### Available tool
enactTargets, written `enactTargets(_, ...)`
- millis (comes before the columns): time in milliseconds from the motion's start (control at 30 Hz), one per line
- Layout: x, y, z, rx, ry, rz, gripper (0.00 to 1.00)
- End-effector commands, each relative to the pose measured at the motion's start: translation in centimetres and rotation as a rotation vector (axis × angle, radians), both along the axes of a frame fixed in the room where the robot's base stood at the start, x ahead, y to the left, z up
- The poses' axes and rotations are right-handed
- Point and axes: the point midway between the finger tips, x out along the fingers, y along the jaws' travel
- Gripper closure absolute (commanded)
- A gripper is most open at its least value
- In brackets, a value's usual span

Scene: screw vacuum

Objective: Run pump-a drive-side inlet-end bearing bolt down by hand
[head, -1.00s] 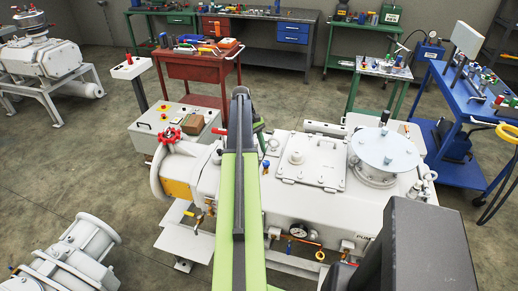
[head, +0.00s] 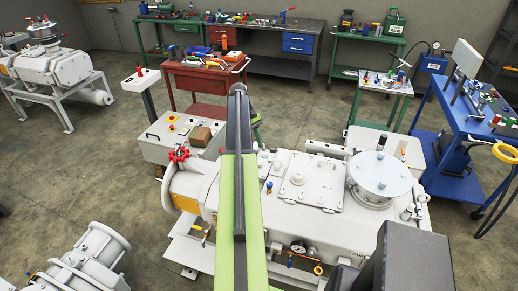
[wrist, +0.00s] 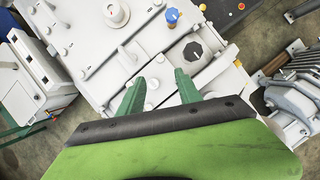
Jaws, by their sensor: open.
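A dark many-sided plug or bolt head (wrist: 193,50) sits in a light recess just beyond the right fingertip. Several small bolt heads show on the housing. I cannot tell which is the drive-side inlet-end bearing bolt. In the head view my arm mostly hides the gripper.
A blue knob (wrist: 172,16) rises from the housing beyond the fingers. A grey control box (head: 180,135) stands left of the pump. A red tool cart (head: 200,85) is behind, and a blue cart (head: 470,120) is at right. Open floor lies at left.

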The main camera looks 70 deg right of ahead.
Motion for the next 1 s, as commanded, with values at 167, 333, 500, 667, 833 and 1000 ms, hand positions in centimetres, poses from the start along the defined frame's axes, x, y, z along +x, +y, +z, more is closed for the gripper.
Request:
enactTargets(167,1.4,-0.7,4.3,0.001,0.000,0.002,0.59)
enactTargets(333,1.7,-0.8,4.6,0.000,0.000,0.001,0.59)
enactTargets(500,1.7,-0.8,4.4,0.000,0.000,0.000,0.59)
enactTargets(667,4.2,1.5,3.9,-0.011,-0.008,0.022,0.59)
enactTargets(833,15.7,14.4,1.4,-0.073,-0.068,0.128,0.59)
enactTargets(1000,25.4,34.1,-1.3,-0.125,-0.175,0.251,0.59)
